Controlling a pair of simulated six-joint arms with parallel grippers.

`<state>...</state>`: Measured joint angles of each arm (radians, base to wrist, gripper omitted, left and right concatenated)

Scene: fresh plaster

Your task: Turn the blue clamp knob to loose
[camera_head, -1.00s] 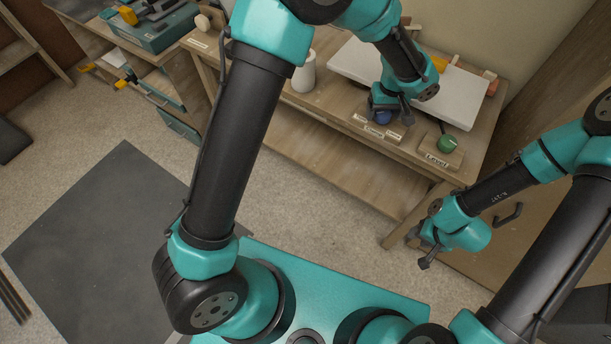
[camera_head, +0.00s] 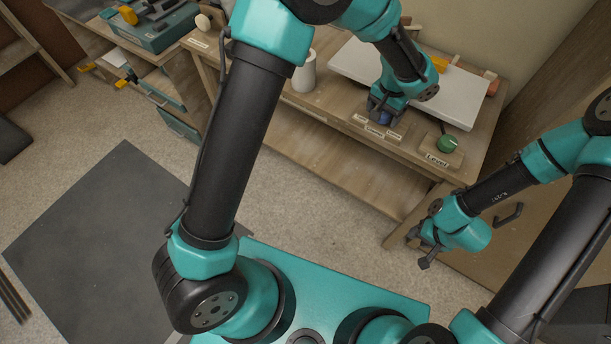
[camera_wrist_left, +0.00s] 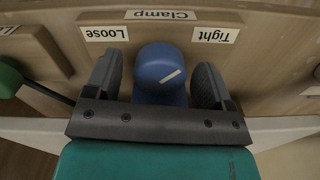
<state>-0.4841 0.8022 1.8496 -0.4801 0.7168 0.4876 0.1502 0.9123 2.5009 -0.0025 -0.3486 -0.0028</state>
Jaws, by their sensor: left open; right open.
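The blue clamp knob (camera_wrist_left: 158,62) is between the two fingers of my left gripper (camera_wrist_left: 158,72) in the left wrist view. The fingers are open, one on each side of the knob; whether they touch it is unclear. The knob's white pointer line slants toward the side of the "Tight" label (camera_wrist_left: 215,35). The "Loose" label (camera_wrist_left: 106,34) is on the other side, and the "Clamp" label (camera_wrist_left: 160,15) lies between. In the head view my left gripper (camera_head: 384,108) mostly hides the knob. My right gripper (camera_head: 417,250) is open and empty, low beside the bench.
A green knob (camera_head: 447,142) on a block labelled "Level" (camera_head: 437,159) stands right of the clamp on the wooden bench. A white board (camera_head: 455,98) lies behind, and a white cup (camera_head: 304,72) stands to the left.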

